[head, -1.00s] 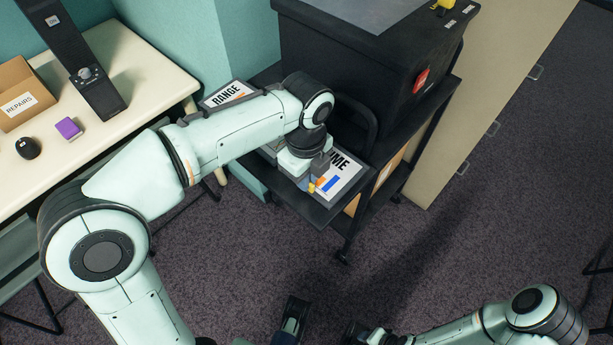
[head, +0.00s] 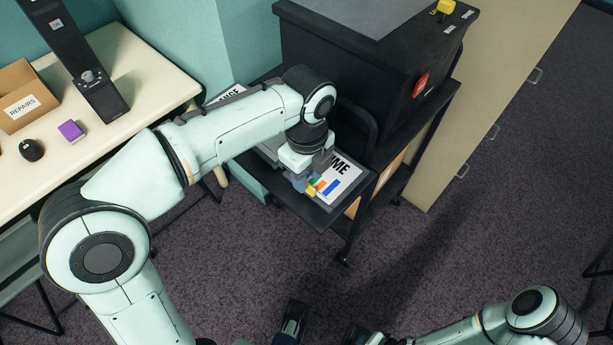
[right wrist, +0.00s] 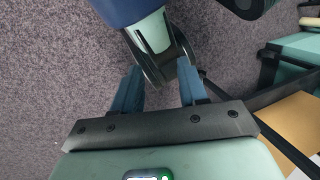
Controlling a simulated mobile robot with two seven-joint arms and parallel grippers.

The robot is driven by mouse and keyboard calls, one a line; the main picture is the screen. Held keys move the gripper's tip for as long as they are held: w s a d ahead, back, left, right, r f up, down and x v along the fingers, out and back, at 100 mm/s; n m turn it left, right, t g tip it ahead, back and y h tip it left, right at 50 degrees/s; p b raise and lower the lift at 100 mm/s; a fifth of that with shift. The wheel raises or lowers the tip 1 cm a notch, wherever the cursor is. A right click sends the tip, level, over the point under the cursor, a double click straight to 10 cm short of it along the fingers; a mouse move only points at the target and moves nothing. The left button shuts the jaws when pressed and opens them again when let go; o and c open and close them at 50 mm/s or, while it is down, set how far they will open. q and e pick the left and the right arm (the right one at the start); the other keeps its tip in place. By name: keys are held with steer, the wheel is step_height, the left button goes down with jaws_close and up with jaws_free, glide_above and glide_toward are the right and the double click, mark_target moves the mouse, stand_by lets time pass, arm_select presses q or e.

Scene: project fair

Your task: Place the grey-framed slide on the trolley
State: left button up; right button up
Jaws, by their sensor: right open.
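The grey-framed slide (head: 345,177) is a white panel with large black letters ending in "ME" and coloured bars. It lies nearly flat at the low front shelf of the black trolley (head: 327,219). My left gripper (head: 307,181) reaches down at the slide's left part and overlaps it. The arm and wrist hide the slide's left side, and whether the fingers grip its edge does not show clearly. My right gripper (right wrist: 160,90) is open and empty in the right wrist view, with its blue fingers apart, low above the carpet.
Another lettered panel (head: 222,97) lies partly under my left arm. A big black case (head: 345,75) with a red label fills the trolley top. A cream table (head: 120,95) at left holds a box (head: 28,98), mouse and purple block.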

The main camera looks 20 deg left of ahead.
arm_select(q)
step_height(320, 180, up, 10)
steer(key=p, duration=0.3)
steer(key=shift+f, duration=0.15)
arm_select(e)
steer(key=s+r, duration=0.1)
steer(key=r, duration=0.2)
steer(key=shift+s+a+g, duration=0.2)
steer(key=shift+s+g, duration=0.2)
